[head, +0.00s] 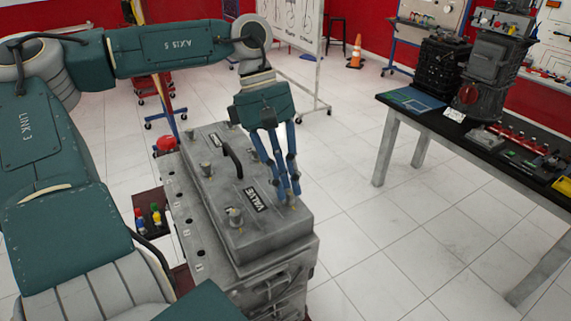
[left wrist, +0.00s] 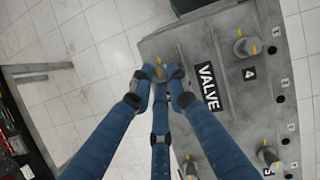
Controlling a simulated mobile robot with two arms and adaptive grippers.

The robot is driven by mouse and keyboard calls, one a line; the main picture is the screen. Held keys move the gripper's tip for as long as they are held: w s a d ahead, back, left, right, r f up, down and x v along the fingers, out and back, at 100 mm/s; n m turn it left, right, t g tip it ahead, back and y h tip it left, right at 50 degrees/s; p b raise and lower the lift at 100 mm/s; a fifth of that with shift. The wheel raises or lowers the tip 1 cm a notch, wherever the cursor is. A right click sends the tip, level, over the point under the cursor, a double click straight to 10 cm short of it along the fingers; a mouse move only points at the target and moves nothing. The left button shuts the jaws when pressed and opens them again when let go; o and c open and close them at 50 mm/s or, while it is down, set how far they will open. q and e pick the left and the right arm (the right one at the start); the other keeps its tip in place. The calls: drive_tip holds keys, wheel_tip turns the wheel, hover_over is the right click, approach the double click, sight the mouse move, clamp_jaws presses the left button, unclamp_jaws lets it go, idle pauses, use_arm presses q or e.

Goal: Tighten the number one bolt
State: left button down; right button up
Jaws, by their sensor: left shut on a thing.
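The engine trainer's grey cover (head: 275,232) carries a black VALVE label (head: 256,199) and several bolts with yellow marks. My left gripper (head: 291,197) reaches down to the cover's near right corner. Its blue fingers are closed around a bolt (left wrist: 160,72) there, of which only a little yellow-marked top shows. Its number cannot be read. Another bolt (head: 235,217) stands at the near left corner; in the left wrist view this bolt (left wrist: 245,44) is beside a label 4. Further bolts (head: 205,168) stand towards the far end. My right gripper is not in view.
A red knob (head: 165,145) and colored bottles (head: 148,216) are left of the engine. A dark workbench (head: 480,135) with engine parts stands at right. The tiled floor (head: 365,240) between is clear.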

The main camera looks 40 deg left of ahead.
use_arm(q)
drive_tip(key=shift+m+g, duration=0.4)
drive_tip(key=shift+m, duration=0.7)
drive_tip(key=c, duration=1.7)
unclamp_jaws()
drive_tip(key=v, duration=1.2)
drive_tip(key=shift+w+d, duration=0.1)
drive_tip(key=shift+w, duration=0.05)
